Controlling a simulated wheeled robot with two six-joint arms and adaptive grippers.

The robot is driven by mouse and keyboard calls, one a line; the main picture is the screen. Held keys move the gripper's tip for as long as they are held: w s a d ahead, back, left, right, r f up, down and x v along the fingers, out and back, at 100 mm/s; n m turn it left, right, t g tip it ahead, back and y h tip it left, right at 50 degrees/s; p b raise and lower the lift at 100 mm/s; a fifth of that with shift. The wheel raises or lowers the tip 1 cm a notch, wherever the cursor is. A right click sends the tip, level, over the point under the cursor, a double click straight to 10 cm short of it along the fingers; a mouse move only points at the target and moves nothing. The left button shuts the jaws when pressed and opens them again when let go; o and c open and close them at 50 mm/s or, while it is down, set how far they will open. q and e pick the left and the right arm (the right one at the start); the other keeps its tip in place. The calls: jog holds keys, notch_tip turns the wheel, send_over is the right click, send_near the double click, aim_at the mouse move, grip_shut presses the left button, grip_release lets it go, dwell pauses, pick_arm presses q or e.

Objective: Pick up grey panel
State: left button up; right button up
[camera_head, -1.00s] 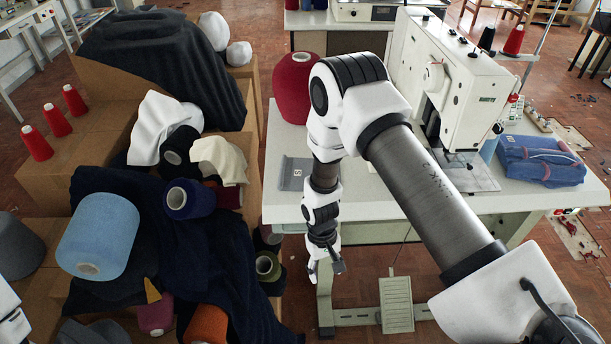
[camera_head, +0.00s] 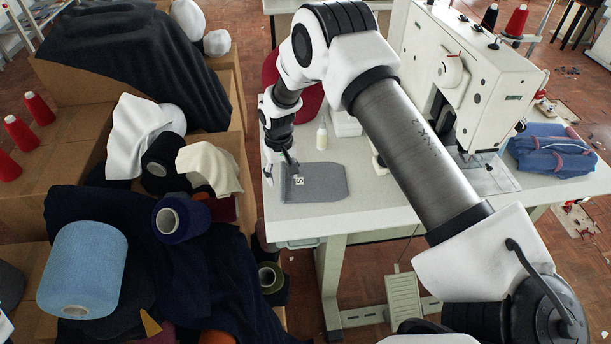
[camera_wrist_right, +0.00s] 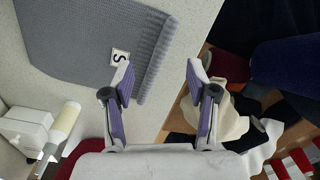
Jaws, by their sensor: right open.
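The grey panel (camera_head: 325,184) lies flat on the white table near its left edge, with a small white "S" label at its left end. In the right wrist view the knitted panel (camera_wrist_right: 75,45) shows its ribbed hem and the label. My right gripper (camera_head: 282,172) is at the panel's left end, by the label, and covers part of that end. In the wrist view the right gripper (camera_wrist_right: 160,82) is open and empty, one finger near the hem and label, the other past the hem toward the table edge. I cannot tell whether it touches the panel. My left gripper is out of view.
A sewing machine (camera_head: 462,75) and a folded blue garment (camera_head: 550,150) stand on the table's right. A small bottle (camera_head: 321,136) and a red yarn cone (camera_head: 305,100) are behind the panel. Boxes with cloths and yarn cones, including a light-blue cone (camera_head: 82,268), crowd the left.

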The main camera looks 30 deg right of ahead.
aim_at(282, 187)
jog(key=shift+s+a+f+p, duration=0.1)
jog(key=shift+s+f+p, duration=0.35)
jog(key=shift+s+f, duration=0.05)
jog(key=f, duration=0.1)
jog(key=w+f, duration=0.1)
jog(key=f, duration=0.2)
jog(key=shift+w+f, duration=0.25)
jog(key=shift+s+r, duration=0.2)
jog(key=shift+c, duration=0.7)
jog(key=shift+s+r, duration=0.1)
jog(key=c, duration=0.5)
grip_shut()
